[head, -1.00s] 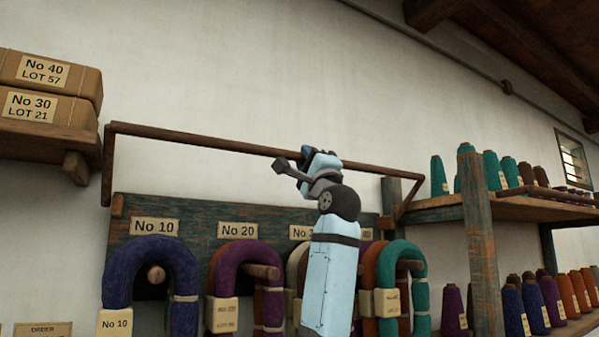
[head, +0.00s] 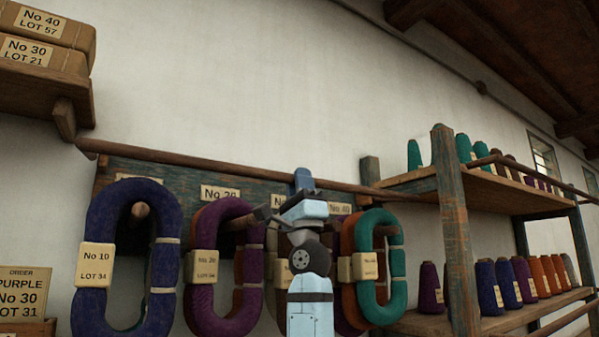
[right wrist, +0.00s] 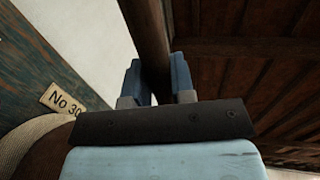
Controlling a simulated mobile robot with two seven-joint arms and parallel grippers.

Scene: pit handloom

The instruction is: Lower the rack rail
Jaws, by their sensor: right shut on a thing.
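The rack rail (head: 230,166) is a long thin brown bar. It runs across the front of the blue-green peg board (head: 180,170), sloping down to the right in the picture, and crosses just above the number labels. My right gripper (head: 303,181) is shut on the rail right of its middle, with my pale blue forearm coming up from below. In the right wrist view the rail (right wrist: 148,35) runs between the two blue fingers (right wrist: 157,85). My left gripper is in neither view now.
Yarn hanks hang below the rail: blue (head: 98,225), purple (head: 202,300) and teal (head: 396,285). Parcels (head: 45,55) sit on a shelf at upper left. Shelves with yarn cones (head: 487,280) and a post (head: 455,240) stand at right.

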